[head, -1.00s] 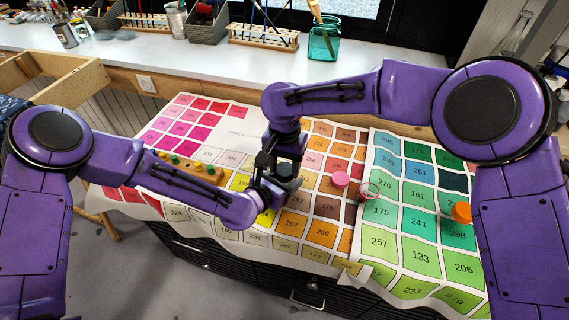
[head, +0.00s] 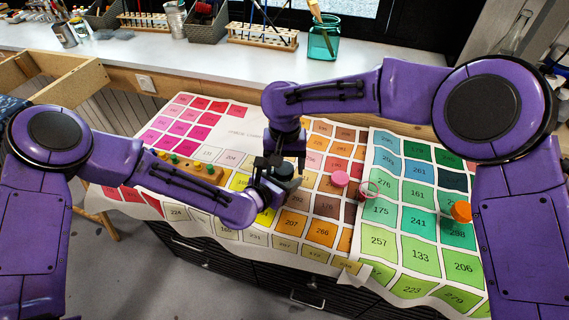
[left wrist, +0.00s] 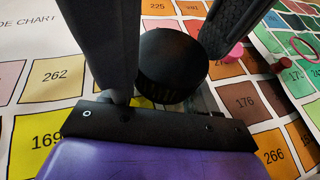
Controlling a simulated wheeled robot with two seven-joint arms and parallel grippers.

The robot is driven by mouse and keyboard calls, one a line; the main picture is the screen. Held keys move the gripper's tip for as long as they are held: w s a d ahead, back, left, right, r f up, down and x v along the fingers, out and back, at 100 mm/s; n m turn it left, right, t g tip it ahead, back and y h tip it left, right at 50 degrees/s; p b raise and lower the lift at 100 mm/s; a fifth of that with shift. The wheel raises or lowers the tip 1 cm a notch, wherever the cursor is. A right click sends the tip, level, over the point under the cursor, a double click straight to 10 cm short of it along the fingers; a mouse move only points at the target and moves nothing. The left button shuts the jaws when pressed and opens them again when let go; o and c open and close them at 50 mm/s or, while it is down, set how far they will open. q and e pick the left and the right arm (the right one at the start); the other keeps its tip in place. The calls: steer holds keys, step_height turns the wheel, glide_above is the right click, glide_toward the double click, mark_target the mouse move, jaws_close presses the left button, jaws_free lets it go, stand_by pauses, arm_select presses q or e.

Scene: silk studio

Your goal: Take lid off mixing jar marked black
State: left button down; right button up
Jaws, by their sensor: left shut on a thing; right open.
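A round black lid (left wrist: 172,62) sits on the mixing jar in the left wrist view. The jar body under it is mostly hidden. In the head view the dark lid (head: 284,172) shows small between my two hands. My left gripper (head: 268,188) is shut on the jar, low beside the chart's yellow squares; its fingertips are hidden. My right gripper (head: 270,162) is just above, pointing down and open. In the left wrist view two dark fingers come from above, one on each side of the lid; whether they touch it I cannot tell.
A colour chart (head: 240,157) covers the table. A pink lid (head: 340,179), a clear pink-rimmed jar (head: 369,189) and an orange lid (head: 461,212) stand to the right. A wooden block with coloured knobs (head: 190,165) lies left. A teal glass jar (head: 323,42) stands behind.

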step_height(320, 180, up, 5)
steer(key=shift+s+a+f, duration=0.1)
steer(key=shift+f, duration=0.1)
arm_select(q)
steer(key=shift+c, duration=1)
jaws_free()
